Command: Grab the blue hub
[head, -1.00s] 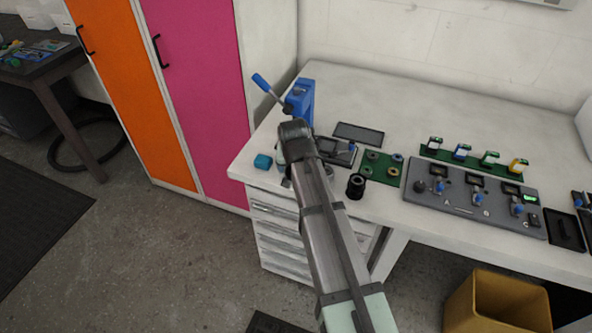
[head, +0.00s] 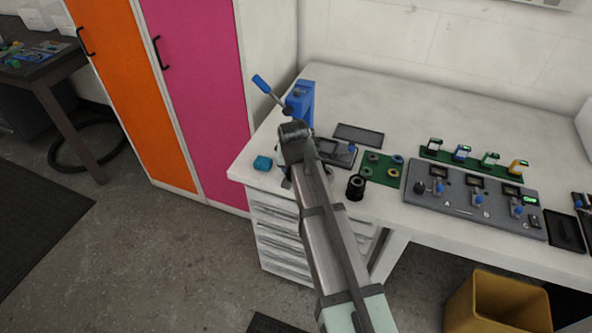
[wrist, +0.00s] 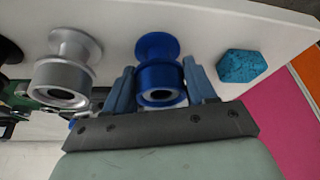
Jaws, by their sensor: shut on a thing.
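The blue hub (wrist: 161,72) is a spool shape with a dark bore, standing in the middle of the wrist view. My gripper (wrist: 160,70) has one finger on each side of it and is shut on it. The hub is over or on the white bench top; I cannot tell whether it touches it. In the head view my arm hides the hub and most of the gripper.
A silver hub (wrist: 68,70) stands close on the left in the wrist view. A teal hexagonal block (wrist: 243,66) is on the right, near the bench edge. A black hub (head: 356,187) and a blue lever press (head: 301,102) stand on the bench (head: 400,95).

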